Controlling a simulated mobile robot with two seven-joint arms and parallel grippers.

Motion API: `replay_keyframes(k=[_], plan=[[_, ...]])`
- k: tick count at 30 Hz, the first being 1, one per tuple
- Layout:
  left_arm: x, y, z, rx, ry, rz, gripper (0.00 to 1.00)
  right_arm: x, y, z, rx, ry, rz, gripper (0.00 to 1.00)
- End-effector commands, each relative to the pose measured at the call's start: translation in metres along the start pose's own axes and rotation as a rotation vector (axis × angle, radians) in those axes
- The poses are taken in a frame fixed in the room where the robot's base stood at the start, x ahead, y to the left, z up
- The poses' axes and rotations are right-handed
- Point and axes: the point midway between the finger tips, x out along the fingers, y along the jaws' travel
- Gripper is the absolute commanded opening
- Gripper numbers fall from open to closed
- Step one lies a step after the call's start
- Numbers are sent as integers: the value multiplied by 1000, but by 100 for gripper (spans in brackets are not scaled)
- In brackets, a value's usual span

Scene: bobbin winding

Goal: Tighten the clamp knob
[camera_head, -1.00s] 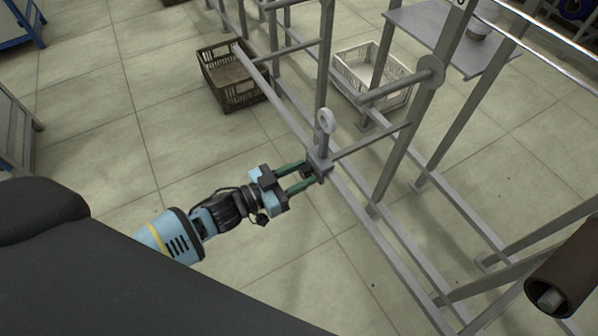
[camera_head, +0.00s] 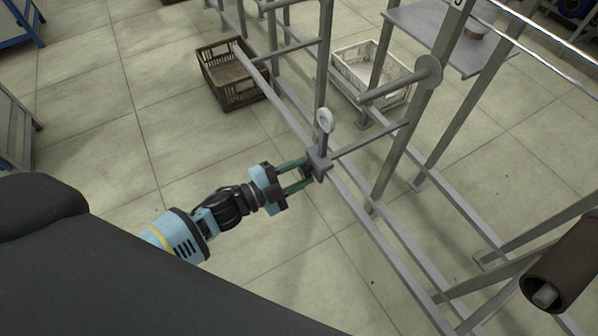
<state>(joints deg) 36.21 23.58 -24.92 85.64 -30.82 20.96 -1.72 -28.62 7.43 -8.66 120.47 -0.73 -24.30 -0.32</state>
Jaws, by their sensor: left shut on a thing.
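The clamp is a small grey block (camera_head: 320,166) on the frame's long rail, with a light ring-topped eyelet (camera_head: 324,121) standing upright above it. The dark clamp knob (camera_head: 307,172) is on the block's left side and is mostly hidden between the fingers. My left gripper (camera_head: 304,174) reaches in from the left with its green fingers on either side of the knob, shut on it. The wrist appears turned about its own axis. My right gripper is not in view.
The grey metal frame (camera_head: 385,245) fills the middle and right. A brown crate (camera_head: 232,97) and a white crate (camera_head: 345,88) stand on the floor behind. A dark roller (camera_head: 565,270) is at lower right.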

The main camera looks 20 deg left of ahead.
Motion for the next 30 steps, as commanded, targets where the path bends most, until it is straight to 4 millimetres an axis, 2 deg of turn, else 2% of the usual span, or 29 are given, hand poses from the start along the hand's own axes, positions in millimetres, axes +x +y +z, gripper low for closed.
replay_keyframes(k=[30], plan=[[0,0,0,965,-1,0,14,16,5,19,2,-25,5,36]])
